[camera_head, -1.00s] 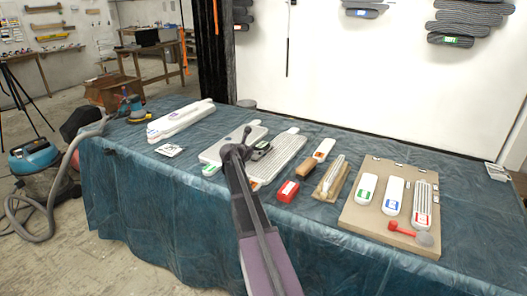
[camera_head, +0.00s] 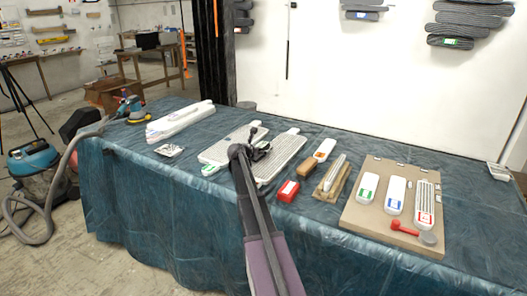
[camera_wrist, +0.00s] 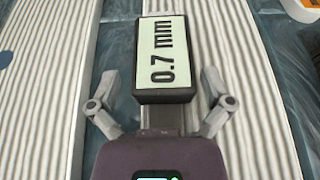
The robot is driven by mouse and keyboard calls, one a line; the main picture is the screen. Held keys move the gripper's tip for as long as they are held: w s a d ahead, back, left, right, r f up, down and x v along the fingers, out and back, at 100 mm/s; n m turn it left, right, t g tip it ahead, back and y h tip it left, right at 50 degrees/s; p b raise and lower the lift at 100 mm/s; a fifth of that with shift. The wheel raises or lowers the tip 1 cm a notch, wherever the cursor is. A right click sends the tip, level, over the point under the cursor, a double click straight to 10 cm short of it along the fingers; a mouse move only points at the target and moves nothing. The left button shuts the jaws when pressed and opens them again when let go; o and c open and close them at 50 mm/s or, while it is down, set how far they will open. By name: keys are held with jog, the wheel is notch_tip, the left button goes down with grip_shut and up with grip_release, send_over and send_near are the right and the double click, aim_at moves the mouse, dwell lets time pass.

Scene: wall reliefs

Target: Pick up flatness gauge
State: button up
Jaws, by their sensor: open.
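The flatness gauge is a dark block with a pale face reading "0.7 mm" (camera_wrist: 163,52), filling the upper middle of the wrist view. My gripper (camera_wrist: 160,78) is open, with one finger on each side of the gauge and visible gaps between fingers and block. In the head view my gripper (camera_head: 255,146) is over the grooved white boards, and my arm partly covers them. The gauge is small and dark there, hard to tell apart from the gripper. I cannot tell whether the gauge touches a board.
Grooved boards lie left (camera_wrist: 45,80) and right (camera_wrist: 235,50) of the gauge, with blue cloth between. A red block (camera_head: 288,191), a brown-handled brush (camera_head: 308,168) and a tan panel (camera_head: 355,212) stand to the right. A white long block (camera_head: 180,122) lies left.

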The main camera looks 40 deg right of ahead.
dwell(0.5)
jog(key=c, duration=1.3)
jog(key=shift+r, duration=0.1)
notch_tip(320, 180, up, 3)
jog(key=p, duration=0.3)
jog(key=shift+f, duration=0.2)
jog(key=s+a, duration=0.2)
jog(key=s, duration=0.2)
jog(key=s+a+r+p, duration=0.1)
jog(key=s+a, duration=0.2)
jog(key=s, duration=0.2)
jog(key=s+a+r+p, duration=0.1)
jog(key=s+a, duration=0.2)
jog(key=s, duration=0.1)
jog(key=shift+s+a+r, duration=0.1)
jog(key=shift+s, duration=0.3)
